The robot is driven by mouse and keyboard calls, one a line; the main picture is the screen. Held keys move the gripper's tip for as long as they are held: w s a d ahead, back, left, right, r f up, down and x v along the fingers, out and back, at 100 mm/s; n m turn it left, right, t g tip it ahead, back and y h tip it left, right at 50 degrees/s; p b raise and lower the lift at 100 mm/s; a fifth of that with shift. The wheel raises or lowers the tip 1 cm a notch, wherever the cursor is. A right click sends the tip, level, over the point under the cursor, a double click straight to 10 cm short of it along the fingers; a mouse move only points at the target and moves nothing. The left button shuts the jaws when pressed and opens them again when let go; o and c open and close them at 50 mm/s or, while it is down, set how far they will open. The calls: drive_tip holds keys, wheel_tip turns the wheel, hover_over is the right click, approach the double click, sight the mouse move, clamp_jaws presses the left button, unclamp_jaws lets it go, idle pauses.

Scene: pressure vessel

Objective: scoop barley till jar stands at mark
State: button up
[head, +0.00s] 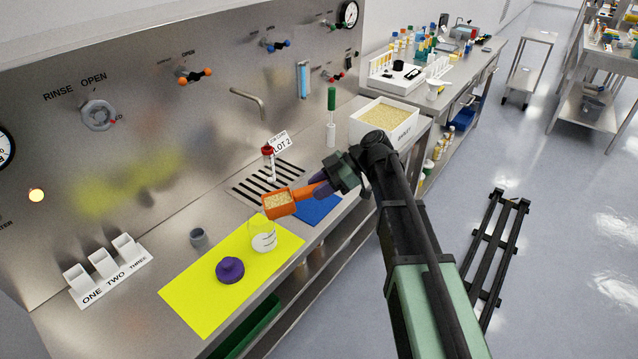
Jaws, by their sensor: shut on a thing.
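My gripper (319,184) is shut on the handle of an orange scoop (283,208). The scoop is held roughly level and has pale barley (279,201) in it. It is just above and slightly right of a clear jar (262,238), and its near end seems close to the jar's rim. The jar stands upright on the yellow mat (199,308) near its far right corner. A white patch shows on or in the jar; its mark and fill level are too small to tell. A white bin (377,141) labelled BARLEY stands farther right, holding barley.
A purple lid-like object (230,270) lies on the yellow mat, with a grey cup (198,238) beyond it. A blue mat (317,207) lies under my gripper. A red-capped bottle (268,160) and a green-handled tool (331,115) stand behind. White numbered holders (105,270) stand left.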

drive_tip(key=shift+s+a+r+h+p, duration=0.1)
drive_tip(key=shift+a+r+h+p, duration=0.15)
drive_tip(key=shift+r+h+p, duration=0.7)
drive_tip(key=shift+a+r+h+p, duration=0.25)
drive_tip(key=shift+r+p, duration=0.65)
drive_tip(key=shift+p, duration=1.15)
drive_tip(key=shift+f+b, duration=0.3)
drive_tip(key=shift+s+a+r+t+h+p, duration=0.15)
drive_tip(key=shift+a+r+h+p, duration=0.15)
drive_tip(key=shift+r+p, duration=0.35)
drive_tip(key=shift+w+a+r+t+h+p, duration=0.15)
drive_tip(key=shift+r+h+p, duration=0.2)
drive_tip(key=shift+p, duration=0.6)
drive_tip(key=shift+s+f, duration=0.1)
drive_tip(key=shift+f, duration=0.05)
drive_tip(key=shift+s+a+r+h+p, duration=0.15)
drive_tip(key=shift+a+r+h+p, duration=0.2)
drive_tip(key=shift+a+h+p, duration=0.35)
drive_tip(key=shift+f+t+h, duration=0.1)
drive_tip(key=shift+t+h, duration=0.15)
drive_tip(key=shift+t, duration=0.05)
drive_tip(key=shift+s+a+r+h+p, duration=0.15)
drive_tip(key=shift+a+r+h+p, duration=0.6)
drive_tip(key=shift+p, duration=0.85)
drive_tip(key=shift+d+r, duration=0.1)
drive_tip(key=shift+s+a+r+t+h+p, duration=0.15)
drive_tip(key=shift+a+r+t+h+p, duration=0.15)
drive_tip(key=shift+a+r+h+p, duration=0.65)
